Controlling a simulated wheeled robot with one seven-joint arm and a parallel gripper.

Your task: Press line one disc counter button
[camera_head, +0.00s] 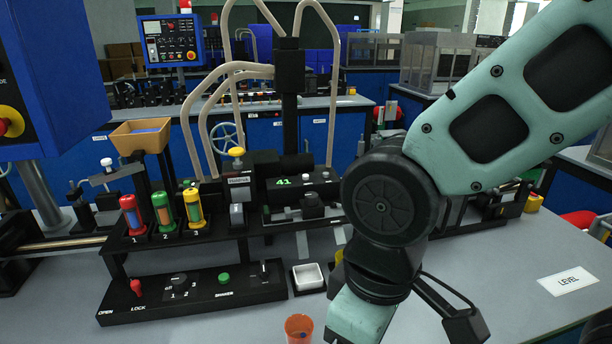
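No label reading "disc counter" is legible. A black unit with a green display reading 41 (282,181) stands at the middle of the bench, with a dark knob-like part (312,205) at its front right. A black control panel (190,296) at the bench's front has a green button (223,278), a red lever (136,288) and a dark selector knob (179,279). I cannot tell which control is the line one counter button. My gripper's teal hand (362,316) is right of these, cut off by the bottom edge.
Red, green and yellow canisters (164,212) numbered 1 to 3 stand on a black rack. A white tray (308,277) and an orange cup (299,328) sit between panel and hand. A LEVEL card (568,281) lies right on open bench. My arm hides the bench's centre right.

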